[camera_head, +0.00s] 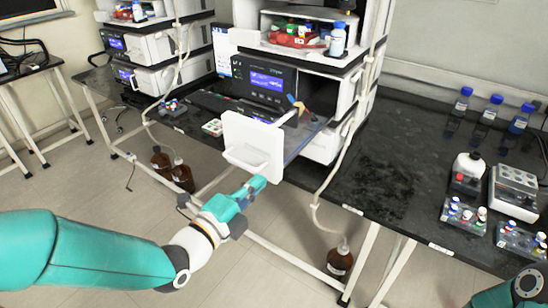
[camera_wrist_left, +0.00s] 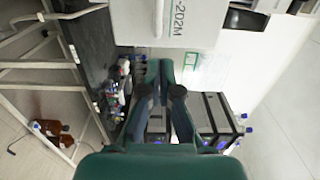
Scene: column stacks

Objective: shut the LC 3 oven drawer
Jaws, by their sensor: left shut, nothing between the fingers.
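The oven drawer is pulled out of the white instrument stack in the head view. Its white front with a handle ledge (camera_head: 252,145) stands out past the bench edge, and its clear side runs back to the stack. My left gripper (camera_head: 257,184) is just below the drawer front at its lower edge; I cannot tell if it touches. In the left wrist view the fingers of the gripper (camera_wrist_left: 160,68) are together with nothing between them. A white panel marked "-202M" (camera_wrist_left: 165,22) lies beyond the fingertips. My right gripper is out of view; only part of that arm shows at lower right.
A second instrument stack (camera_head: 150,55) stands to the left. The black bench (camera_head: 385,175) carries blue-capped bottles (camera_head: 487,108) and vial racks (camera_head: 465,215) at right. Brown bottles (camera_head: 340,262) and tubing stand on the floor under the bench. The floor in front is open.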

